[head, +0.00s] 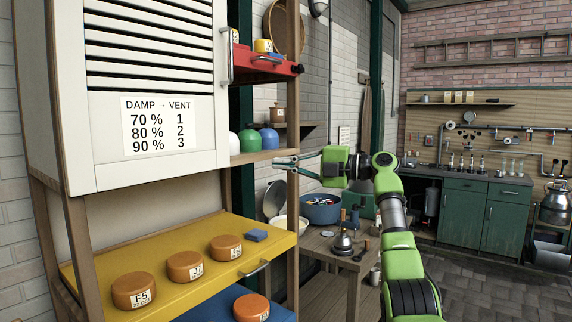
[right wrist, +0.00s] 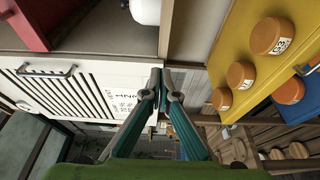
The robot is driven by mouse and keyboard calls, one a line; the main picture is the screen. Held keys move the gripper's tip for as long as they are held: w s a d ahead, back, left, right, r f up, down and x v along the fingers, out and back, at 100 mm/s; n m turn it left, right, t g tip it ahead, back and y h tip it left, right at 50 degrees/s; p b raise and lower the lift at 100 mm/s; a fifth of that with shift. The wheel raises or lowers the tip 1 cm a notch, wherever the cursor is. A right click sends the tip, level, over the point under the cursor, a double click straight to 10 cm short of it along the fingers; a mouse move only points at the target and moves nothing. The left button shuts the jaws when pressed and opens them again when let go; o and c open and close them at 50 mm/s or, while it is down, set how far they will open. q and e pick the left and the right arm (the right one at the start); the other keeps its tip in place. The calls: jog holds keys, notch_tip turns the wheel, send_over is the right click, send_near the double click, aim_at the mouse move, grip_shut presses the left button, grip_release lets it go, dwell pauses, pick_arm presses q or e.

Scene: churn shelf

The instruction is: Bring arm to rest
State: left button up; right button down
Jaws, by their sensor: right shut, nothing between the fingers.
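My right arm, green with grey and black joints, comes up from the bottom right in the head view. My right gripper (head: 283,162) is at its end, pointing left beside the front post of the shelf. In the right wrist view the gripper (right wrist: 162,72) has its fingertips together with nothing held between them. My left gripper is not in view.
The shelf's yellow board (head: 205,285) holds orange cheese wheels (head: 185,266) and a blue block (head: 257,236). A red drawer (head: 268,68) sticks out above. A wooden table (head: 335,252) with a blue tub (head: 321,210) stands behind my arm. Open floor is at right.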

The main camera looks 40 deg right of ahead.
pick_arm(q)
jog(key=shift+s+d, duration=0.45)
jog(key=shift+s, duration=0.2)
pick_arm(e)
jog(key=shift+d+f, duration=0.1)
jog(key=shift+d, duration=0.3)
